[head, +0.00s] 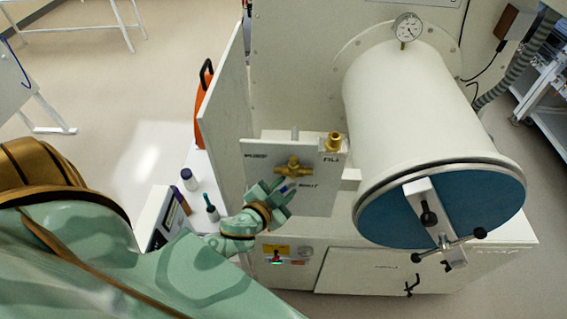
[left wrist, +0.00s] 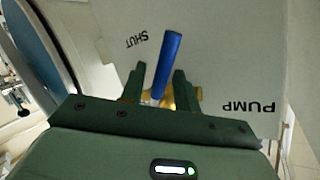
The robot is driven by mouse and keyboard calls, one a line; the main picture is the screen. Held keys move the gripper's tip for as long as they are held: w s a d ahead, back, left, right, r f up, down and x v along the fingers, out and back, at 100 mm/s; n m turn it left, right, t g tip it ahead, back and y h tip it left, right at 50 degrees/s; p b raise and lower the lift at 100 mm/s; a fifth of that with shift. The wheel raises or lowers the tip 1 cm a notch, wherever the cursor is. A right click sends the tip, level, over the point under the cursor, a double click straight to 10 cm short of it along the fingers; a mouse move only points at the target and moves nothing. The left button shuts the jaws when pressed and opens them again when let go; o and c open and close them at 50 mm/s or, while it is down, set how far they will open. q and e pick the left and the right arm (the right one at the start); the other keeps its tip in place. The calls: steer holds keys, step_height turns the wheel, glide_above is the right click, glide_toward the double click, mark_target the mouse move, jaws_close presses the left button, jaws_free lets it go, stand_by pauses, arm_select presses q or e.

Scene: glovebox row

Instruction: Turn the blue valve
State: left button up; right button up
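The valve has a brass body (head: 293,167) on a pale panel and a blue lever handle (left wrist: 168,62). In the head view only a little of the blue handle (head: 287,187) shows, beside the SHUT label. In the left wrist view the handle's free end points up, just right of the SHUT label (left wrist: 143,40). My left gripper (head: 277,192) is at the valve, in front of the panel. In the left wrist view its fingers (left wrist: 158,88) stand apart on either side of the handle's lower part, with small gaps showing. My right gripper is in neither view.
A brass fitting (head: 334,141) sticks up at the panel's top right. The big white cylinder with a blue door (head: 400,215) stands right of the panel. Small bottles (head: 189,179) stand on a white surface at left, beside my left arm.

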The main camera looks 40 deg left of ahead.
arm_select(q)
steer(key=a+b+v, duration=0.1)
steer(key=b+v, duration=0.3)
steer(key=v, duration=1.2)
steer(key=shift+d, duration=0.45)
steer(key=shift+s, duration=0.15)
